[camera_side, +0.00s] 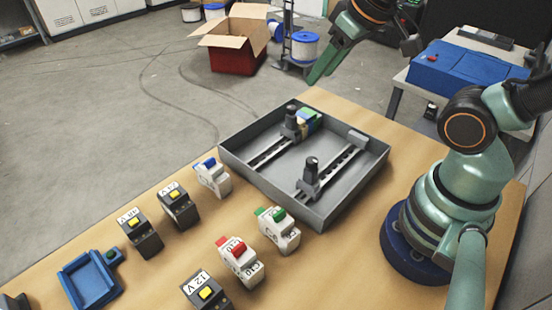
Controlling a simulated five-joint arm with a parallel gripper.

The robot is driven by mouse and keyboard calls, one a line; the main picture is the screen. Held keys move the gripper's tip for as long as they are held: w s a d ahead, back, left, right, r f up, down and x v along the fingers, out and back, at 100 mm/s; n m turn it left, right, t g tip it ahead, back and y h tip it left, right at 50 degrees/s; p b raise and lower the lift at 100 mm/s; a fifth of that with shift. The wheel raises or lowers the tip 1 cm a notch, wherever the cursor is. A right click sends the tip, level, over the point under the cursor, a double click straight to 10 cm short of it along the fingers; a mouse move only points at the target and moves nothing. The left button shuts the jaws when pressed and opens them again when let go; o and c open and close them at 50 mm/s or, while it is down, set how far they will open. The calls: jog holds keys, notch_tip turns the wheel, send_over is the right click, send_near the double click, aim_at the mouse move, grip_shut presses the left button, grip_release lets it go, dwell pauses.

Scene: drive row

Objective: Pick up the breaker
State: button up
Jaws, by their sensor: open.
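Three white breakers stand on the wooden table. One has a blue lever (213,177), one a green lever (280,231) and one a red lever (240,262). The red-lever breaker bears a label that seems to read C10. The green-lever breaker is close to the near wall of a grey tray (262,189); the blue-lever one is near the tray's left corner. My gripper (362,62) is open and empty at the top of the view, raised beyond the tray's far side and apart from all the breakers.
The tray holds two rails with dark end blocks and small coloured pieces. Three dark modules with yellow buttons (178,207) (141,234) (206,292) stand on the table. A blue holder (90,281) lies at lower left. A cardboard-topped red box (234,60) is on the floor.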

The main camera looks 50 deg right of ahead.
jog(key=shift+o, duration=0.3)
jog(key=o, duration=0.6)
jog(key=n+g, duration=0.6)
jog(key=n, duration=1.2)
send_near(238, 247)
notch_tip(238, 247, down, 5)
jog(key=shift+w+f, duration=0.15)
jog(key=shift+f, duration=0.05)
jog(key=f, duration=0.4)
jog(key=shift+s, duration=0.35)
jog(key=shift+f, duration=0.6)
